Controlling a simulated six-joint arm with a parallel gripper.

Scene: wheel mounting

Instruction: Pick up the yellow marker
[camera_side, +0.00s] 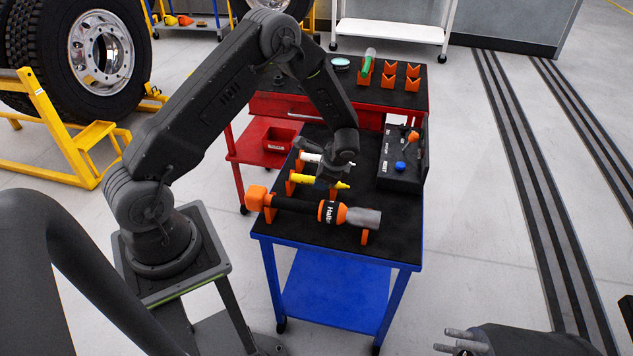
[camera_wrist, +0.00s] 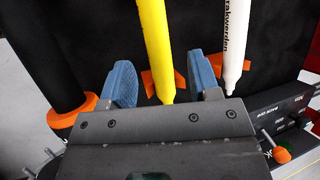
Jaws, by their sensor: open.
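The yellow marker (camera_side: 304,179) lies in orange holders on the black top of the blue cart. In the side view my gripper (camera_side: 327,180) is low over the right part of the marker, toward its tip, and hides some of it. In the wrist view the yellow marker (camera_wrist: 154,45) runs between the two blue fingers of my gripper (camera_wrist: 163,82). The fingers are apart, with a gap on each side of the marker. An orange holder (camera_wrist: 150,84) shows under the marker. I cannot tell the exact height of the fingers over the cart top.
A white marker (camera_wrist: 234,45) lies close beside, to the right in the wrist view. A black and orange power tool (camera_side: 325,209) lies in front on orange supports. A black control box (camera_side: 402,160) stands at the right. A red cart (camera_side: 270,106) is behind.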

